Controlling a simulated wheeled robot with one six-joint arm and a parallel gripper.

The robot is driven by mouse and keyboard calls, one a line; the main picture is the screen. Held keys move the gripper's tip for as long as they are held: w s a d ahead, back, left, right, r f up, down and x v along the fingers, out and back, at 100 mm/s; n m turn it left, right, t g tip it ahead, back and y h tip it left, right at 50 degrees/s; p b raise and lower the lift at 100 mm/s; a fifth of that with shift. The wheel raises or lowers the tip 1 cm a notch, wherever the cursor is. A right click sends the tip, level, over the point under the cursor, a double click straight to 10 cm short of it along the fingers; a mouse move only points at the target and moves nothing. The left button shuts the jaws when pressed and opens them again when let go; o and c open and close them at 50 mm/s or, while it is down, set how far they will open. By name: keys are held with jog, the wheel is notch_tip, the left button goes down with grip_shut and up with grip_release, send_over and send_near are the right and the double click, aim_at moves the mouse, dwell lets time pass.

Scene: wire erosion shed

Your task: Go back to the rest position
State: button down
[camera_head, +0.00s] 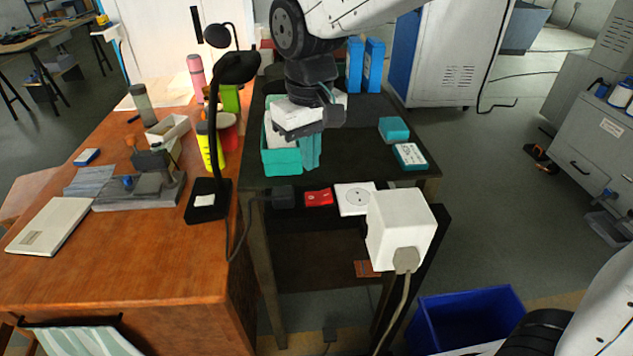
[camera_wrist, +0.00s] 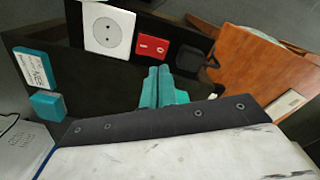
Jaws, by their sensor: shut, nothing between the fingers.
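My gripper (camera_head: 311,163) hangs over the dark table (camera_head: 360,118), with its teal fingers pointing down just right of a teal open box (camera_head: 282,162). In the wrist view the two teal fingers (camera_wrist: 163,88) are together, with nothing between them. The dark table top shows beneath them. In the head view I cannot tell whether the fingers touch the box; my gripper hides part of it.
A white socket (camera_head: 356,198), a red switch (camera_head: 319,198) and a white block with a cable (camera_head: 399,228) are at the table's front edge. Teal boxes (camera_head: 394,129) lie right. A black lamp (camera_head: 212,190) stands close left on the wooden desk (camera_head: 150,260).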

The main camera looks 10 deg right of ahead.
jog(key=shift+m+g, duration=0.4)
jog(key=shift+m, duration=0.5)
jog(key=s+d, duration=0.7)
jog(key=s+d+r, duration=0.1)
jog(key=s+d, duration=0.2)
jog(key=d, duration=0.1)
jog(key=shift+s+d, duration=0.15)
jog(key=s+d+r+m+t, duration=0.1)
jog(key=s+d+m+t, duration=0.1)
jog(key=s+d, duration=0.7)
jog(key=shift+d+r+m, duration=0.3)
jog(key=shift+r+m, duration=0.1)
jog(key=shift+m, duration=0.5)
